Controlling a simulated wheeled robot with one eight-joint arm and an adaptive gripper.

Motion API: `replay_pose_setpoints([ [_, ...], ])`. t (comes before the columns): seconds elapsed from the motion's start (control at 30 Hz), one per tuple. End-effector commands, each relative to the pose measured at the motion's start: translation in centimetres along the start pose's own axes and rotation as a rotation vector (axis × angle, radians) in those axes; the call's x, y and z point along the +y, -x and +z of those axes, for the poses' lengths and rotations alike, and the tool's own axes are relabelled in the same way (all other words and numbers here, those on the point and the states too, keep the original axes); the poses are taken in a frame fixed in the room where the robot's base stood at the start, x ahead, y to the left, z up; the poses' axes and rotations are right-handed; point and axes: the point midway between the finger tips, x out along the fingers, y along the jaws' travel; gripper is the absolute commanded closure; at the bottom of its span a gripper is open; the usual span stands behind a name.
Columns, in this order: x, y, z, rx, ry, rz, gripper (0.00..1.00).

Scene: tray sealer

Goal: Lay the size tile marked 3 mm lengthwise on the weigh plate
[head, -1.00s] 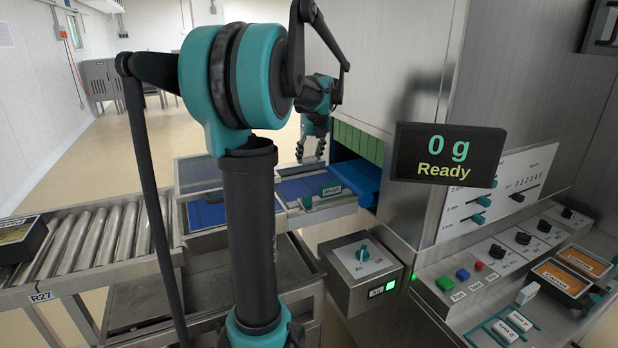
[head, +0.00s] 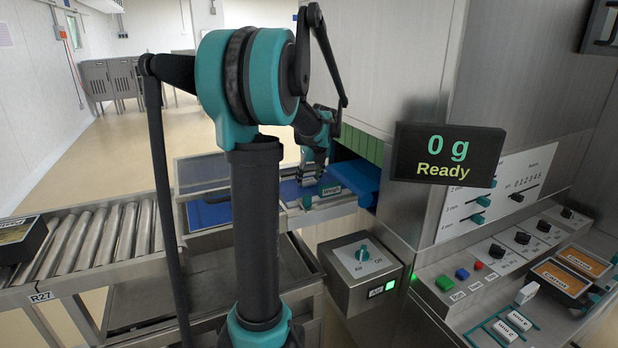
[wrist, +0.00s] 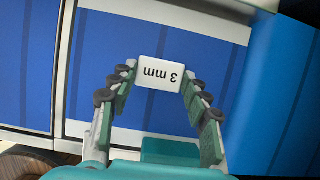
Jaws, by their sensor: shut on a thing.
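My gripper (wrist: 160,76) is shut on the white size tile (wrist: 160,72), whose "3 mm" marking reads upside down in the wrist view. The tile sits between the fingertips with its marked face toward the wrist camera. Behind it is the blue weigh plate (wrist: 110,50) with a pale frame. I cannot tell whether the tile touches the plate. In the head view my gripper (head: 307,186) points down over the weigh plate (head: 288,190), beside the "Weigh" label. The tile cannot be made out there.
The weight display (head: 447,155) reads 0 g, Ready. A bright blue belt (head: 354,177) adjoins the plate on the right. A roller conveyor (head: 100,245) lies left. The switch box (head: 362,272) stands in front, and the control panel (head: 480,285) is at right.

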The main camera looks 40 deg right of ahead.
Motion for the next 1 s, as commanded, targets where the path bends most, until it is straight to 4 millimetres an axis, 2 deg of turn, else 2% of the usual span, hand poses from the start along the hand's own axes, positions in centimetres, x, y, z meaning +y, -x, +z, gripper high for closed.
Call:
replay_pose_setpoints([
  [0.03,0.0,-0.1,-0.1,0.0,0.0,0.0,0.72],
  [0.07,0.0,-0.1,-0.1,0.0,0.0,0.0,0.5],
  [0.2,0.0,-0.1,0.0,0.0,0.0,0.0,0.33],
  [0.5,0.0,-0.1,0.0,0.0,0.0,0.0,0.32],
  [0.63,0.0,0.7,0.0,0.0,-0.001,0.0,0.32],
  [0.77,0.0,2.6,0.0,0.0,-0.002,0.0,0.32],
  [1.0,0.0,7.7,0.0,0.0,-0.001,0.0,0.32],
])
